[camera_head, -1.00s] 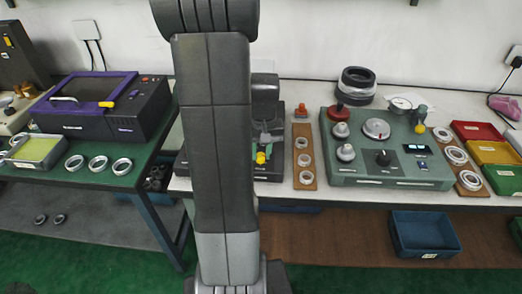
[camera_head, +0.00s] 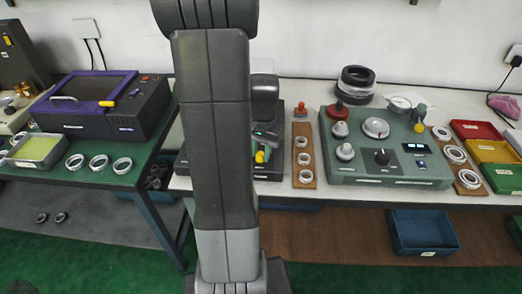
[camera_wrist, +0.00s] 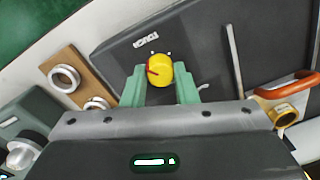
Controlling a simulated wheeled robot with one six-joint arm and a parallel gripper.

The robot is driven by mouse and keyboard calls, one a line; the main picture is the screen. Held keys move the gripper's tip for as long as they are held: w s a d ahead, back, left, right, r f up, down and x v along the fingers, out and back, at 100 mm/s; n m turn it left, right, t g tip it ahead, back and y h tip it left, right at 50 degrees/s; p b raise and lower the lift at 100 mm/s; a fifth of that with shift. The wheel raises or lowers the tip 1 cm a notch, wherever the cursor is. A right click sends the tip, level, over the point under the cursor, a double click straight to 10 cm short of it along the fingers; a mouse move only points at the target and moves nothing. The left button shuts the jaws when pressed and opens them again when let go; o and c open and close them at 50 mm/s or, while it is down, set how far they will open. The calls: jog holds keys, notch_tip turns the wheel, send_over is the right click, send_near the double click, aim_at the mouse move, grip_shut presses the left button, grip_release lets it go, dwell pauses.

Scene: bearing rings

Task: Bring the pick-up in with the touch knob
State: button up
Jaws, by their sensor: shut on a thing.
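The yellow touch knob (camera_wrist: 159,71) with a red pointer mark sits on the front of a dark machine (camera_wrist: 195,28) in the wrist view. The two green fingers of my gripper (camera_wrist: 160,84) stand on either side of it and are shut on it. The pointer mark is toward the left. In the head view the knob (camera_head: 260,156) shows just below my gripper (camera_head: 266,141). My arm covers much of the machine there. I cannot make out the pick-up. A thin grey rod (camera_wrist: 234,60) stands right of the knob in the wrist view.
A wooden strip with rings (camera_head: 304,172) lies right of the machine. Beyond it is a green console (camera_head: 360,176) with knobs and a lit display (camera_head: 416,148). An orange handle (camera_wrist: 287,87) is close to the gripper's right in the wrist view.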

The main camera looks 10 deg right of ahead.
aim_at(263, 154)
dwell(0.3)
jog(key=o, duration=1)
jog(key=shift+r, duration=0.15)
jog(key=r, duration=0.9)
jog(key=r+p, duration=0.1)
jog(key=r, duration=0.3)
jog(key=shift+s+d+r, duration=0.15)
jog(key=shift+d+r, duration=0.1)
jog(key=shift+r, duration=0.05)
jog(key=shift+f, duration=0.15)
jog(key=f, duration=0.9)
jog(key=f+b, duration=0.1)
jog(key=f, duration=0.3)
jog(key=shift+a+f, duration=0.25)
jog(key=shift+f, duration=0.15)
jog(key=shift+r, duration=0.1)
